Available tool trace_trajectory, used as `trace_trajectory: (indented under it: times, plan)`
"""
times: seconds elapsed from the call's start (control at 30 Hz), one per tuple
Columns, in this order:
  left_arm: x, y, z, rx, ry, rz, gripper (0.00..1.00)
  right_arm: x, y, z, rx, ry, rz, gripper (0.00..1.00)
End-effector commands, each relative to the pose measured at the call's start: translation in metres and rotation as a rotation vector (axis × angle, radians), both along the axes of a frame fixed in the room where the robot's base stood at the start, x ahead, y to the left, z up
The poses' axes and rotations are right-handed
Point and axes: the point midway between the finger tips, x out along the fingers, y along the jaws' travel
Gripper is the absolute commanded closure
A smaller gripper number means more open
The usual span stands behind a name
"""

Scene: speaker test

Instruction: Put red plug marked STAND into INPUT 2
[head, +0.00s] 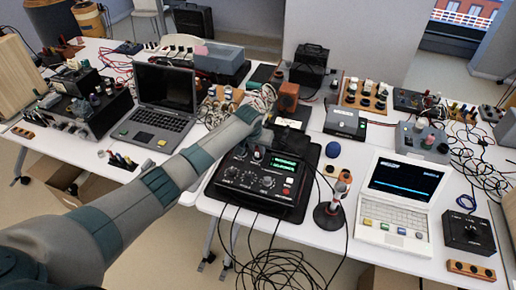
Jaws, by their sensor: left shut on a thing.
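My left arm reaches in from the lower left across the table. Its gripper (264,98) is at the far end, small in the view, beside a small orange-brown box (288,97). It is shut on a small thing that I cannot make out. I cannot pick out a red plug marked STAND. No label reading INPUT 2 is legible. A black unit with knobs and green displays (262,183) stands on a dark mat below the gripper, partly behind my arm. My right gripper is not in view.
An open black laptop (164,103) stands left of my arm. A white laptop (402,200) stands to the right. Loose black cables (277,268) hang at the front edge.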

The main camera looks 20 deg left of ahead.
Motion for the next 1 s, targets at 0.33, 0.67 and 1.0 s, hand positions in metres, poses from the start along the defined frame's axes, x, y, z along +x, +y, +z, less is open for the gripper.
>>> trace_trajectory:
  times: [0.33,0.67,1.0]
  plan:
    - [0.0,0.0,0.0,0.0,0.0,0.0,0.6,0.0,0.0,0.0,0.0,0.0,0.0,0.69]
    - [-0.002,0.0,0.005,0.0,-0.001,0.001,0.6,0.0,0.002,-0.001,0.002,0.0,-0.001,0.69]
    - [-0.015,0.0,0.037,-0.002,-0.004,-0.002,0.6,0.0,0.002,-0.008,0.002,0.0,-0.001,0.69]
